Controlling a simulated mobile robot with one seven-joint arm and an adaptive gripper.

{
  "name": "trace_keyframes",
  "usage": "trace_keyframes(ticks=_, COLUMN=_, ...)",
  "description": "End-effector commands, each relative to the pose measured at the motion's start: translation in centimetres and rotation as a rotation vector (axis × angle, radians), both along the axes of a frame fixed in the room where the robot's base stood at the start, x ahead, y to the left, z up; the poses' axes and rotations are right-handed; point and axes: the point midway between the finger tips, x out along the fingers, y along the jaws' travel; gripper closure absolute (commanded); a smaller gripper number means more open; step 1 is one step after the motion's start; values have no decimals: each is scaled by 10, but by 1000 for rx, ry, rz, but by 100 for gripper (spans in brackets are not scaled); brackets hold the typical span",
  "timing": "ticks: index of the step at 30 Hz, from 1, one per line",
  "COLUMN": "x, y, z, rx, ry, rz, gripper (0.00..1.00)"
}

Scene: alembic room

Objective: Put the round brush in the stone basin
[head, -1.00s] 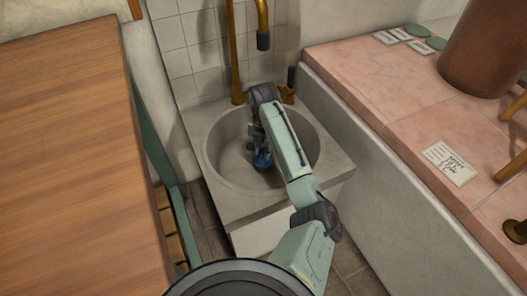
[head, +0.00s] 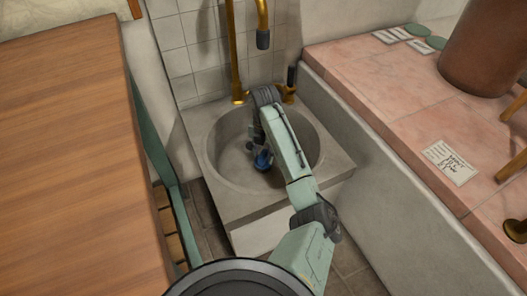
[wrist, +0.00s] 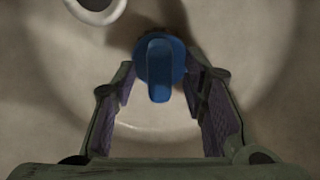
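The round brush (wrist: 160,66), blue with a round head and a short handle, is inside the stone basin (head: 222,172). In the head view the blue brush (head: 262,160) shows low in the bowl, partly hidden by my arm. My gripper (wrist: 160,70) reaches down into the basin. Its two fingers stand apart, one on each side of the brush, with the brush at the level of the fingertips. The fingers look open, with narrow gaps beside the brush. I cannot tell exactly how the brush rests on the bowl's floor.
A drain ring (wrist: 95,8) lies in the bowl near the brush. A brass faucet (head: 262,38) and pipe stand behind the basin. A wooden table (head: 70,160) is at left. A pink tiled ledge (head: 390,90) with cards and a brown vessel (head: 485,50) is at right.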

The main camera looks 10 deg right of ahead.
Motion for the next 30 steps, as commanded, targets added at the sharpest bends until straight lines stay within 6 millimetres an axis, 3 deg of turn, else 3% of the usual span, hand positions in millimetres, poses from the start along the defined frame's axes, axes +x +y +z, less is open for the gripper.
trace_keyframes(ticks=5, x=1, y=0, z=10, rx=0, ry=-2, rz=1, gripper=60)
trace_keyframes(ticks=15, x=0, y=0, z=68, rx=-2, ry=-3, rz=1, gripper=60)
trace_keyframes(ticks=18, x=0, y=0, z=76, rx=-1, ry=-2, rz=0, gripper=60)
trace_keyframes(ticks=30, x=0, y=0, z=79, rx=0, ry=0, rz=0, gripper=60)
